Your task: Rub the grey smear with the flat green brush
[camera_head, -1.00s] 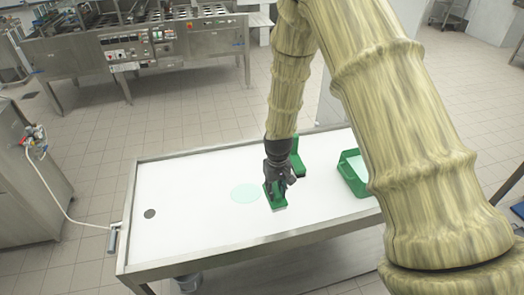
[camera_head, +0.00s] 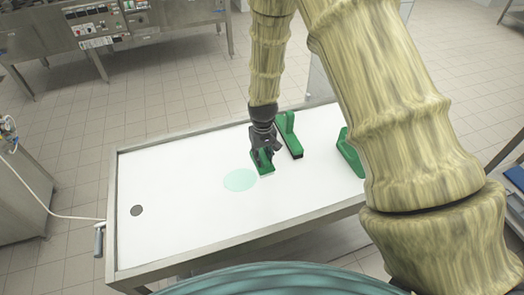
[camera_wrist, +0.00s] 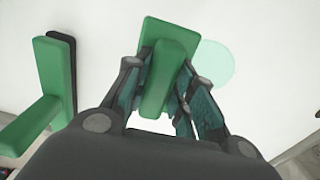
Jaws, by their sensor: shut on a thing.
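My gripper (camera_head: 264,150) is shut on the handle of a flat green brush (camera_head: 262,167), a rectangular green block seen end-on below the fingers. In the wrist view the held brush (camera_wrist: 178,40) sits between the finger pads of my gripper (camera_wrist: 160,88). Whether its underside touches the table is unclear. A dark grey round spot (camera_head: 137,210) lies at the table's left end, well away from my gripper; I cannot tell if it is a smear or a hole. A pale green round patch (camera_head: 240,180) lies just left of the held brush, also in the wrist view (camera_wrist: 213,62).
The white table (camera_head: 190,235) has a raised metal rim. A second green brush (camera_head: 290,138) with a black underside stands close behind and right of my gripper. Another green object (camera_head: 349,155) is partly hidden by my arm. The table's left half is otherwise clear.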

